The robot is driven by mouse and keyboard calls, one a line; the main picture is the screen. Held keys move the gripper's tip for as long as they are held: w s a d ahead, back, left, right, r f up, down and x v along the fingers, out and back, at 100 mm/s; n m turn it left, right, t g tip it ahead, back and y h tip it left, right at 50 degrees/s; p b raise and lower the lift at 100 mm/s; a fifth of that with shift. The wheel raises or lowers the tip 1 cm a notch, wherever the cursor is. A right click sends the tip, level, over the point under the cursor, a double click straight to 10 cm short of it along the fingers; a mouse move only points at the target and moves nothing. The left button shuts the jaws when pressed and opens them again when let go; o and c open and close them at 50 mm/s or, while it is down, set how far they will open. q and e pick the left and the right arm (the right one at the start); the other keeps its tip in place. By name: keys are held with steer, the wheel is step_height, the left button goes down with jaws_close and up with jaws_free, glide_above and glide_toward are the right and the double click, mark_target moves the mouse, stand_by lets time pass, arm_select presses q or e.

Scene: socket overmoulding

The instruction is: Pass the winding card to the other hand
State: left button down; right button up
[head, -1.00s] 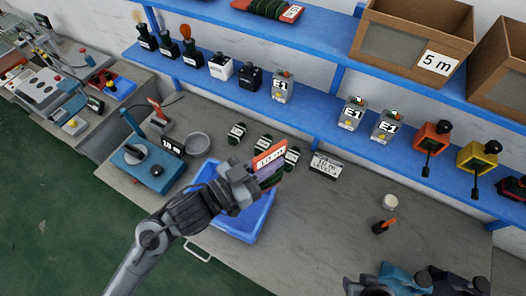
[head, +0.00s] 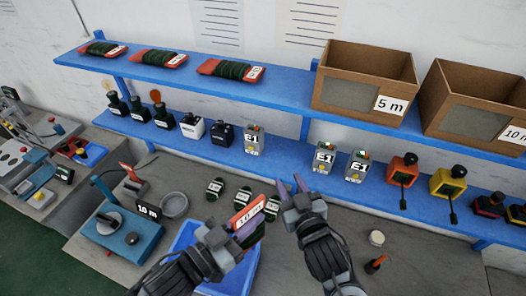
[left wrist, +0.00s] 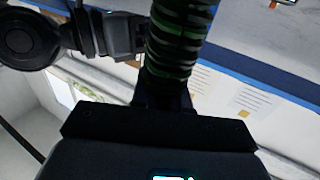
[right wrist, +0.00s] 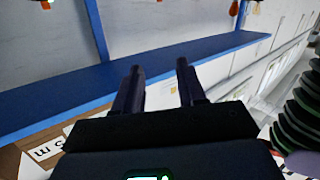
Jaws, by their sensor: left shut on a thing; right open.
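The winding card (head: 247,211) has an orange end with a white 10 m label and dark green cord wound on it. My left gripper (head: 242,234) is shut on it and holds it above the blue tray (head: 188,238). In the left wrist view the wound cord (left wrist: 178,45) rises from the jaws. My right gripper (head: 290,187) is open and empty, just right of the card and apart from it. In the right wrist view its two fingers (right wrist: 158,88) stand apart with nothing between them, and the wound cord (right wrist: 300,112) shows at the right edge.
Green coils (head: 214,188) lie on the bench behind the card. Wound cards (head: 231,69) and cardboard boxes (head: 366,83) stand on the upper shelf. The lower blue shelf (head: 286,152) holds bottles and testers. A blue winder (head: 124,238) stands left.

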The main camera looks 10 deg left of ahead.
steer(key=w+a+r+n+g+y, duration=0.15)
steer(key=a+r+n+y, duration=0.25)
steer(key=r+n+y, duration=0.4)
steer(key=w+a+r+n+g+y, duration=0.1)
steer(key=w+a+r+n+y, duration=0.3)
steer(key=r, duration=0.5)
steer(key=s+a+f+n+g+h, duration=0.2)
steer(key=s+a+f+n+g, duration=0.2)
steer(key=s+a+n+g, duration=0.95)
steer(key=d+f+n+g+h, duration=0.1)
steer(key=d+f+g+h, duration=0.35)
steer(key=h, duration=0.45)
steer(key=w+d+r+m+t+h, duration=0.15)
steer(key=d+r+m+h, duration=0.3)
steer(key=d+r, duration=0.55)
steer(key=d+x, duration=0.1)
steer(key=x, duration=1.1)
steer(key=shift+d+f, duration=0.25)
steer(key=shift+s, duration=0.1)
